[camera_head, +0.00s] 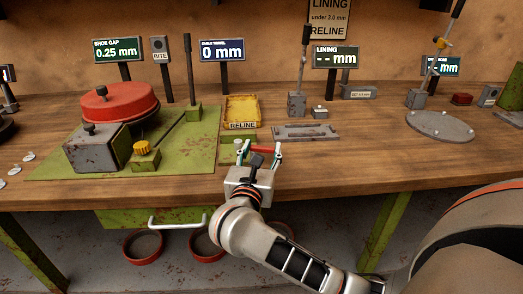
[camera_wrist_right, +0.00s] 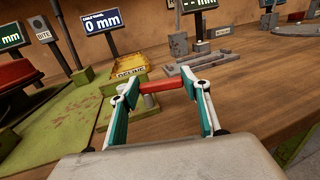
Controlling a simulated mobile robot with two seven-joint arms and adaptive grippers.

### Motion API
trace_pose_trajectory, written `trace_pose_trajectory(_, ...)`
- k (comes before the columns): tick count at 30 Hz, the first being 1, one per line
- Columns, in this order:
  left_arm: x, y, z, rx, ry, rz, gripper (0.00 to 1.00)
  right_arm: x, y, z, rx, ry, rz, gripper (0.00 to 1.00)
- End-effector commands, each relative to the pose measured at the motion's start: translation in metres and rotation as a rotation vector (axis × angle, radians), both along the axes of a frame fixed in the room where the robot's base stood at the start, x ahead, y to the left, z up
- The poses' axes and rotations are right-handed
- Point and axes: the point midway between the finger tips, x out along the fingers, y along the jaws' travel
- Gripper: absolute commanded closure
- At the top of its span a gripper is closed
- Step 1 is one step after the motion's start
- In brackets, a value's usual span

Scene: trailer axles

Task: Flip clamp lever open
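A short red bar (camera_head: 264,149), which looks like a lever handle, lies crosswise near the front edge of the bench. It also shows in the right wrist view (camera_wrist_right: 163,87). My right gripper (camera_head: 260,152) is at this bar, with its white and teal fingers spread apart and the bar spanning the gap between the fingertips. I cannot tell whether the fingers touch its ends. A small green block (camera_wrist_right: 141,77) stands by the bar's left end. The bar's mount is partly hidden by my gripper. My left gripper is not in view.
A yellow tray (camera_head: 241,109) labelled RELINE lies behind my gripper. A red drum (camera_head: 114,103) and grey block (camera_head: 96,148) stand on a green plate (camera_head: 190,155) at left. A grey slotted plate (camera_head: 306,132) and upright lever (camera_head: 304,45) are right.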

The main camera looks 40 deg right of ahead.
Motion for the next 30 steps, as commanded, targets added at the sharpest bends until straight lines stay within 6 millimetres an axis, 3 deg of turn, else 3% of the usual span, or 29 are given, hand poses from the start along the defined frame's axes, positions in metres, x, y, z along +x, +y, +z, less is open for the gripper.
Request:
trace_pose_trajectory(11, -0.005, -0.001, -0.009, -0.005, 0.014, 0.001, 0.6, 0.001, -0.007, -0.003, -0.007, 0.003, 0.12, 0.75)
trace_pose_trajectory(19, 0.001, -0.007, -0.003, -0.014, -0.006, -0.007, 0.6, 0.003, -0.009, -0.002, -0.004, 0.003, 0.253, 0.75)
trace_pose_trajectory(30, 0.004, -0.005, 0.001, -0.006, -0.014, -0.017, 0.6, 0.003, -0.008, 0.0, -0.001, -0.001, 0.273, 0.75)
